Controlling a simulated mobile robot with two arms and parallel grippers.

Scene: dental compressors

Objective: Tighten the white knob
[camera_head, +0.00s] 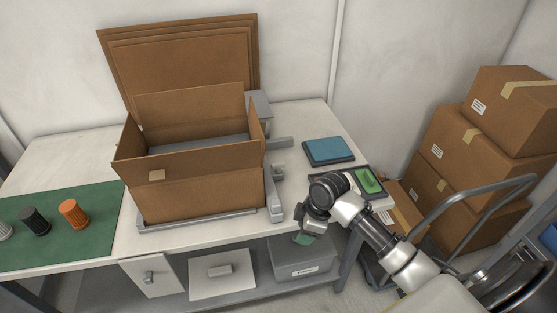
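A pale grey-white knob (4,231) stands on the green mat (85,240) at the left edge of the head view, cut off by the frame. A black knob (36,221) and an orange knob (73,213) stand to its right on the same mat. My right gripper (305,236) hangs by the table's front right edge, far to the right of the knobs. A small greenish patch shows at its tip. I cannot tell whether it is held or lies behind, and the fingers are too small to read. My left gripper is not in view.
An open cardboard box (195,195) stands mid-table in a grey frame, with cardboard sheets (190,60) behind. A blue pad (328,151) and a green item on a dark tray (369,180) lie at right. Stacked cartons (460,145) and a cart handle (470,190) stand beyond.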

